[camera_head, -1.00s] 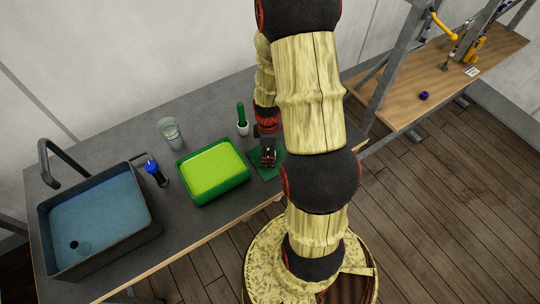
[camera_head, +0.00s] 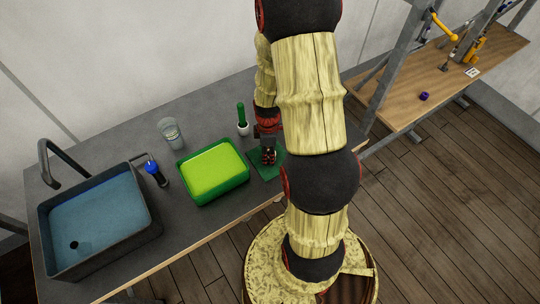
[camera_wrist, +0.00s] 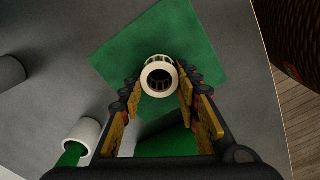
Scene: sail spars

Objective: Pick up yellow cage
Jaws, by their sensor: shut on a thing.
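A pale, cream-coloured ribbed cage (camera_wrist: 145,77) with a round open end shows in the wrist view, over a green mat (camera_wrist: 206,65). It sits between the fingertips of my gripper (camera_wrist: 159,87), which is shut on it. I cannot tell whether the cage touches the mat. In the head view my gripper (camera_head: 268,156) is low over the same green mat (camera_head: 266,174). The cage cannot be made out there.
A green tray with a lime inside (camera_head: 222,191) is left of the mat. A white holder with a green handle (camera_head: 242,127) stands behind. A glass (camera_head: 171,132), a blue-topped bottle (camera_head: 156,173) and a sink (camera_head: 152,218) are farther left.

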